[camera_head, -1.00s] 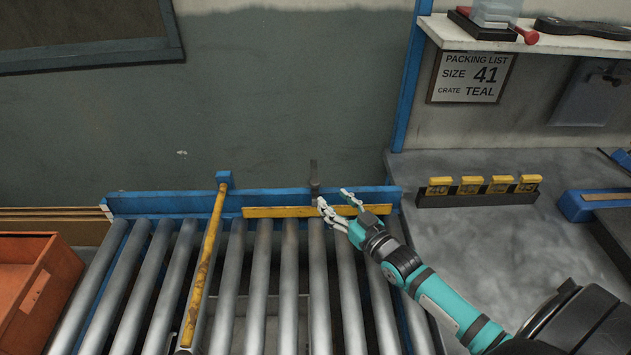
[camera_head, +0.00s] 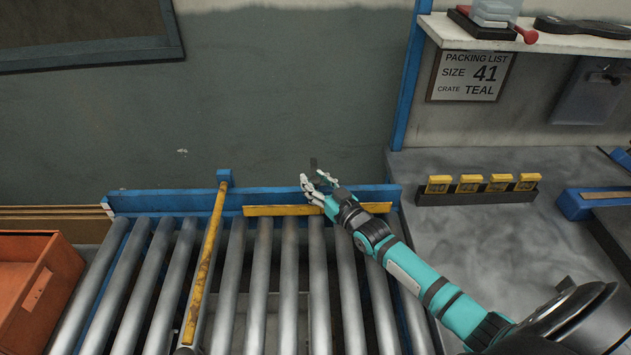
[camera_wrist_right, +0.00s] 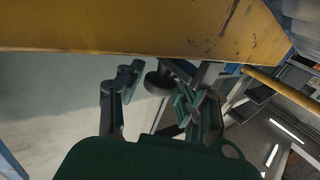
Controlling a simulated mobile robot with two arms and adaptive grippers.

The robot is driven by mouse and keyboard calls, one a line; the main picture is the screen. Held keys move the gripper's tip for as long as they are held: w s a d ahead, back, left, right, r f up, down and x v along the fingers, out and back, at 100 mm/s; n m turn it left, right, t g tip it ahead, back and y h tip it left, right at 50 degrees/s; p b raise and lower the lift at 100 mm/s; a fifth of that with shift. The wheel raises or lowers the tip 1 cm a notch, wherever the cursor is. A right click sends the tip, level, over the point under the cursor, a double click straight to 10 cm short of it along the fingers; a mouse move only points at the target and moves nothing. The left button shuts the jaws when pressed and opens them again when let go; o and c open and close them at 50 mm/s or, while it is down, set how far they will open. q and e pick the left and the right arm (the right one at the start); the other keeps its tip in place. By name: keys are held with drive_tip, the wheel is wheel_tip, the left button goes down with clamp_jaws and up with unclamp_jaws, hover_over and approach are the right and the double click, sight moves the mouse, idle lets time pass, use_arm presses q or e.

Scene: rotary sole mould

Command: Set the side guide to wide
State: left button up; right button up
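A short yellow bar (camera_head: 270,211) lies along the blue rail at the far side of the roller conveyor; it looks like the side guide. It also spans the top of the right wrist view (camera_wrist_right: 130,25). My left gripper is out of view.
A long yellow bar (camera_head: 205,265) crosses the rollers (camera_head: 289,290) left of the short bar. An orange crate (camera_head: 35,285) stands at the left. Yellow-topped blocks (camera_head: 470,185) stand in a dark rack on the right counter (camera_head: 480,240), below a packing list sign (camera_head: 470,77).

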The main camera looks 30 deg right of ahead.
clamp_jaws()
drive_tip(key=shift+w, duration=0.1)
drive_tip(key=shift+w+d+b, duration=0.3)
drive_tip(key=shift+w+b, duration=0.05)
drive_tip(key=shift+w, duration=0.2)
drive_tip(key=shift+o, duration=2.2)
unclamp_jaws()
drive_tip(key=shift+s+d, duration=0.1)
drive_tip(key=s, duration=0.4)
drive_tip(key=s+d, duration=0.1)
drive_tip(key=s, duration=0.7)
drive_tip(key=shift+d, duration=0.3)
